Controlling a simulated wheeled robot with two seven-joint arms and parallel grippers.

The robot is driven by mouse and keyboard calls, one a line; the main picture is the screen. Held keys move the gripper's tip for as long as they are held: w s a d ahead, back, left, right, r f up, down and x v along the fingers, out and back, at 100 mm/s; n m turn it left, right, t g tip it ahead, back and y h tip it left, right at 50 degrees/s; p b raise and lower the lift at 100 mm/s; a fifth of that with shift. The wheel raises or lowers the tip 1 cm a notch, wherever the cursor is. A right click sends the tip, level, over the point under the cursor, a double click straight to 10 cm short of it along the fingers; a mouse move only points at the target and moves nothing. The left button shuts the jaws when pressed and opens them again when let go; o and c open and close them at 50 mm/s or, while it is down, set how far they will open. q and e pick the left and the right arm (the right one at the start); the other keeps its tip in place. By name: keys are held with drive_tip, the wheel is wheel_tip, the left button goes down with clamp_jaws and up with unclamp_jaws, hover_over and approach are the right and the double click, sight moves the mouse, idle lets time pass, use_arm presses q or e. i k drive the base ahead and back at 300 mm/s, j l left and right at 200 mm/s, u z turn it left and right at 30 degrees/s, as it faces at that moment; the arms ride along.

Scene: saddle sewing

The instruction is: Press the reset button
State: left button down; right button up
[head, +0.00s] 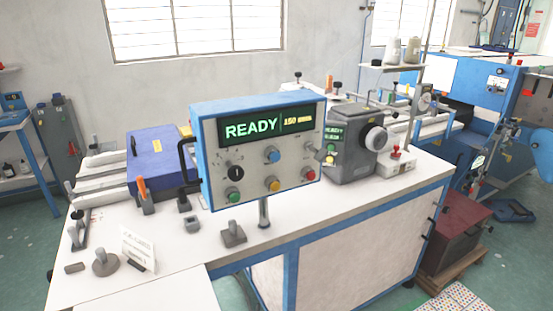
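A blue-framed control panel (255,135) stands on a post above the white table and faces me. Its screen (264,125) reads READY and a second smaller text starting with 150. Below the screen are a black knob (236,173), a blue button (272,155), a yellow button (272,184), a green button (234,197) and a red button (310,174). The labels are too small to read, so I cannot tell which one is the reset button. Neither of my grippers shows in the head view.
The white worktable (190,250) holds a purple-blue box (157,163), a small paper sign (138,246) and metal fixtures. A grey sewing machine head (352,150) stands right of the panel, with thread cones (412,48) above.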

sight(275, 157)
drive_tip(key=i+l+u, duration=0.25)
drive_tip(key=l+u, duration=0.25)
drive_tip(key=l, duration=0.6)
drive_tip(key=l+u, duration=0.45)
drive_tip(key=l, duration=0.7)
